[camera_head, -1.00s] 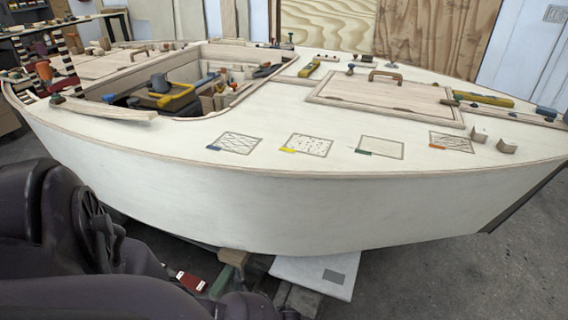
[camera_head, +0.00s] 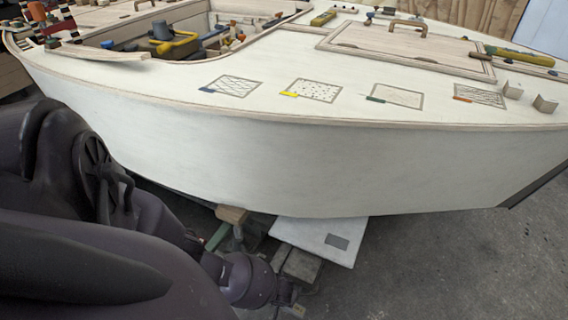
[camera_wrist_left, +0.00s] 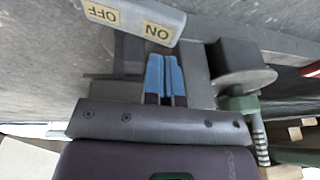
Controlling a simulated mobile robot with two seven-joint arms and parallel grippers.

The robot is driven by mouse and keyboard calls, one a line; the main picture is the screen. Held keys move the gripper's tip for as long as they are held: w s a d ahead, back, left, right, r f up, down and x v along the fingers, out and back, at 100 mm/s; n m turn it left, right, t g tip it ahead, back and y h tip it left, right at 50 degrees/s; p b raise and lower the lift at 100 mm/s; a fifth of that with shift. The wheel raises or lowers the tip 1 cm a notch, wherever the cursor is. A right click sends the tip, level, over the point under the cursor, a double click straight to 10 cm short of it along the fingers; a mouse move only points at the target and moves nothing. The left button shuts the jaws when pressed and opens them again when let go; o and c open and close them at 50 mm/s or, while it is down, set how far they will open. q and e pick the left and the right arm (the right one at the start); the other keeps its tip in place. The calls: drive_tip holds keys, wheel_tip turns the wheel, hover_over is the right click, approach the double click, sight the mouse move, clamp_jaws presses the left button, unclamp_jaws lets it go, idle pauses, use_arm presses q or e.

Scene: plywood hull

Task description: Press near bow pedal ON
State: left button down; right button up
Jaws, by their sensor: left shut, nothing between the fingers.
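The pedal (camera_wrist_left: 135,14) is a light grey bar with yellow OFF and ON labels, upside down at the top of the left wrist view. Its ON end is nearest my left gripper (camera_wrist_left: 165,62), whose blue fingers are shut and empty. The fingertips are just short of the pedal's edge in the picture; I cannot tell whether they touch. In the head view my left arm reaches down low beside the hull, its wrist end at the bottom edge. I cannot make out the pedal there. My right gripper is not in view.
The white hull (camera_head: 280,160) rises behind my arm. A wooden block (camera_head: 232,214) and a white board with a grey patch (camera_head: 312,236) sit low under it. A grey wheel-like part (camera_wrist_left: 246,76) and green piece (camera_wrist_left: 242,103) are close to the fingers. Floor at right is clear.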

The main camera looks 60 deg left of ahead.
use_arm(q)
drive_tip(key=shift+s+a+f+b, duration=0.15)
drive_tip(key=shift+s+f+b, duration=0.1)
drive_tip(key=shift+f, duration=0.3)
drive_tip(key=shift+s+a+f+b, duration=0.1)
drive_tip(key=shift+a+f+b, duration=0.1)
drive_tip(key=shift+f, duration=0.3)
drive_tip(key=shift+w+f, duration=0.1)
drive_tip(key=shift+f, duration=0.2)
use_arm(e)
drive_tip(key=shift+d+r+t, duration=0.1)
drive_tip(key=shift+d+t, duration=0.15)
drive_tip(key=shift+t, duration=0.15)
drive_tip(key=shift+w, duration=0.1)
